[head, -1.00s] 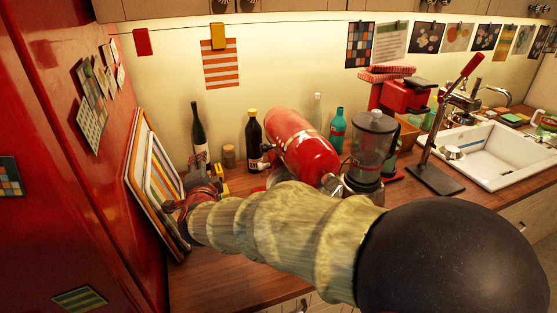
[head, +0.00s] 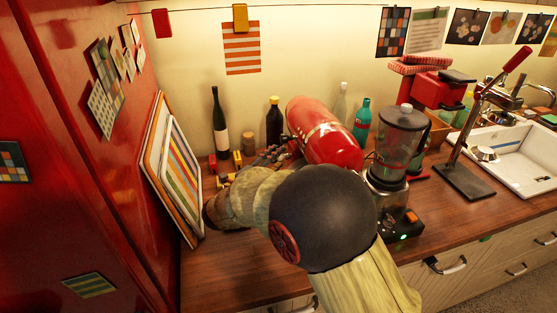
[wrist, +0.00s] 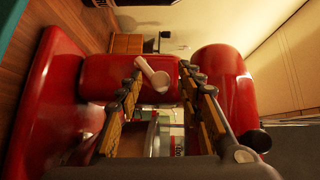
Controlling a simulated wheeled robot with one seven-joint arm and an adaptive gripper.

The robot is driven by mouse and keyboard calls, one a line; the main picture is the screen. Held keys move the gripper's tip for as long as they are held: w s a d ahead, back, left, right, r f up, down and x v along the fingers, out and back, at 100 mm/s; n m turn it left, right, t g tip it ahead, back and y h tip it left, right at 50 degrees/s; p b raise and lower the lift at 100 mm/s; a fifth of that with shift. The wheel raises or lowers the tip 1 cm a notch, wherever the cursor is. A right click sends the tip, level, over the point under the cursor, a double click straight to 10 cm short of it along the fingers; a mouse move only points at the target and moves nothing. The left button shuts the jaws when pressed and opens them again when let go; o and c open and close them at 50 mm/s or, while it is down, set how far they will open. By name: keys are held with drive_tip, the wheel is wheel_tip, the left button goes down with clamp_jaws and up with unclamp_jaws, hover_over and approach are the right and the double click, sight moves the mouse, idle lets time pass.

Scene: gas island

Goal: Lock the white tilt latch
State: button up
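The white tilt latch (wrist: 153,74) is a small pale lever with a round end on the red body of a stand mixer (wrist: 95,75). In the wrist view it lies in front of and between the two fingers of my gripper (wrist: 165,88), which are apart with nothing held between them. Whether a finger touches the latch I cannot tell. In the head view the red mixer (head: 325,135) stands on the counter, and my gripper (head: 275,157) is close against its left side. The latch cannot be made out there.
A blender (head: 398,145) stands right of the mixer. A dark bottle (head: 219,125), a smaller bottle (head: 273,122) and a teal bottle (head: 362,120) stand behind. Striped boards (head: 172,165) lean on the red cabinet at left. Bare counter (head: 225,265) lies in front.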

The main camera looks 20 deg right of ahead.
drive_tip(key=shift+x, duration=0.8)
drive_tip(key=c, duration=0.3)
drive_tip(key=shift+r, duration=0.15)
clamp_jaws()
